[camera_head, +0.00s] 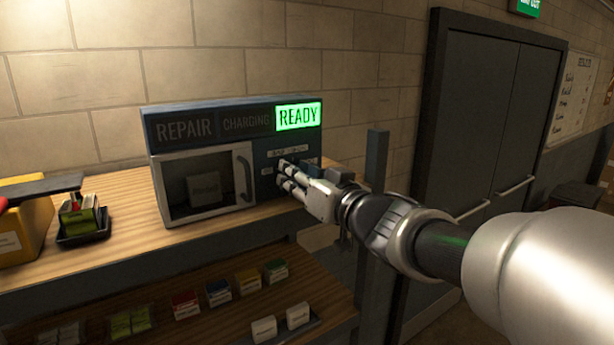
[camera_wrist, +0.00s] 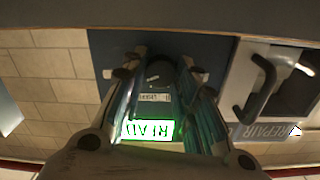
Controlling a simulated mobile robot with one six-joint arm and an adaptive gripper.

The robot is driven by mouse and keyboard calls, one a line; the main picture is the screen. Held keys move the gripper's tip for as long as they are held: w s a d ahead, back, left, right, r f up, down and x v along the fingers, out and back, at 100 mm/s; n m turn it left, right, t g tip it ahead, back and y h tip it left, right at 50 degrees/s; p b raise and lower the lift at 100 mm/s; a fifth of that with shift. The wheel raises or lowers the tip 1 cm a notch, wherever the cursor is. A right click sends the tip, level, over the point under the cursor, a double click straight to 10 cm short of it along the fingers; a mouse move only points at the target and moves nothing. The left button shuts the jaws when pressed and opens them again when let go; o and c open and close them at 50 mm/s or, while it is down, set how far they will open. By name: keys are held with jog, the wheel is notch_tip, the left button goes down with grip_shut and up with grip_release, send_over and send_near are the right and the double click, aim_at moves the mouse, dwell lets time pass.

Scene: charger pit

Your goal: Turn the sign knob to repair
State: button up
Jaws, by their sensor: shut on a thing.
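The charger box (camera_head: 262,150) stands on the wooden bench against the brick wall. Its top sign has three words. READY (camera_head: 299,116) is lit green, while REPAIR (camera_head: 184,129) and CHARGING (camera_head: 246,122) are dark. In the wrist view the picture is upside down and the lit sign (camera_wrist: 148,129) shows between my fingers. My gripper (camera_head: 284,173) is at the panel right of the box's door, shut on the dark round sign knob (camera_wrist: 160,74). The knob is between the fingertips in the wrist view and hidden by my fingers in the head view.
The box's glass door (camera_head: 205,182) is closed, with a handle (camera_head: 243,178) close left of my gripper and a labelled block inside. A dark post (camera_head: 376,160) stands right of the bench. A black tray (camera_head: 84,232) and yellow bin (camera_head: 27,222) are at left.

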jog(key=c, duration=0.3)
jog(key=shift+n, duration=0.4)
jog(key=n+b, duration=0.2)
jog(key=n, duration=0.2)
jog(key=shift+f, duration=0.1)
jog(key=n+b, duration=0.2)
jog(key=n, duration=0.2)
jog(key=n+b, duration=0.2)
jog(key=n, duration=0.3)
jog(key=shift+s+b, duration=0.1)
jog(key=shift+b, duration=0.25)
jog(key=shift+n+b, duration=0.9)
jog(key=shift+n, duration=1)
